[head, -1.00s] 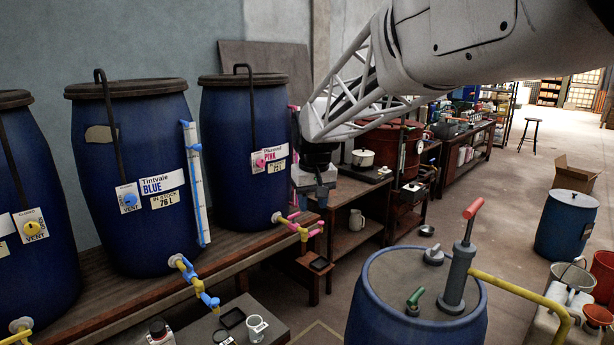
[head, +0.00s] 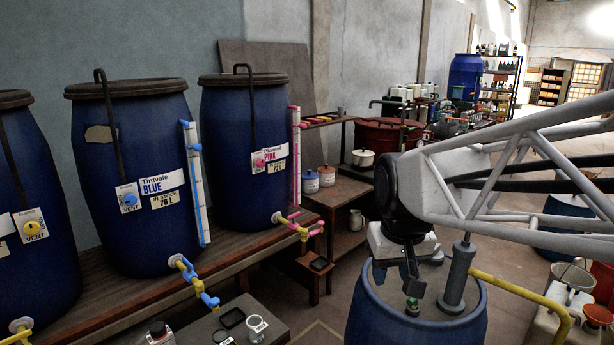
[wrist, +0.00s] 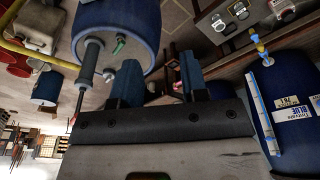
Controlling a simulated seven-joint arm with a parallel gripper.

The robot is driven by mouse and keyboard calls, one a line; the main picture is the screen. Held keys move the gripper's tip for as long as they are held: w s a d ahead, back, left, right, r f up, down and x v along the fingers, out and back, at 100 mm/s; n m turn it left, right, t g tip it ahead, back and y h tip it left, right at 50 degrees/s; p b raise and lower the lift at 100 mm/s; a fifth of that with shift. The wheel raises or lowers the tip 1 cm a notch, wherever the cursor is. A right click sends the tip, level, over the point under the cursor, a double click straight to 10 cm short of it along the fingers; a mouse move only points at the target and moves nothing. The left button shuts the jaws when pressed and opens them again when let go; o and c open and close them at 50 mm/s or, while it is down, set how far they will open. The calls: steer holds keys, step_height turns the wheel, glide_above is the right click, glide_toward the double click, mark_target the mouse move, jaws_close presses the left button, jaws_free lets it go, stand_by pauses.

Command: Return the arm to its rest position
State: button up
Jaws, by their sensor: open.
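Blue vats, including the Tintvale blue vat (head: 132,235) and the pink vat (head: 235,190), stand on a wooden bench (head: 120,295) at left. The drum's pump (head: 458,280) stands close to my gripper. A yellow pipe (head: 520,290) and buckets (head: 572,275) are at right.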

steer(key=s+d+f, duration=0.2)
steer(key=s+f, duration=0.1)
steer(key=s, duration=0.4)
steer(key=s+d+f+m, duration=0.1)
steer(key=s+f, duration=0.2)
steer(key=s, duration=0.3)
steer(key=shift+s+d, duration=0.35)
steer(key=shift+d, duration=0.05)
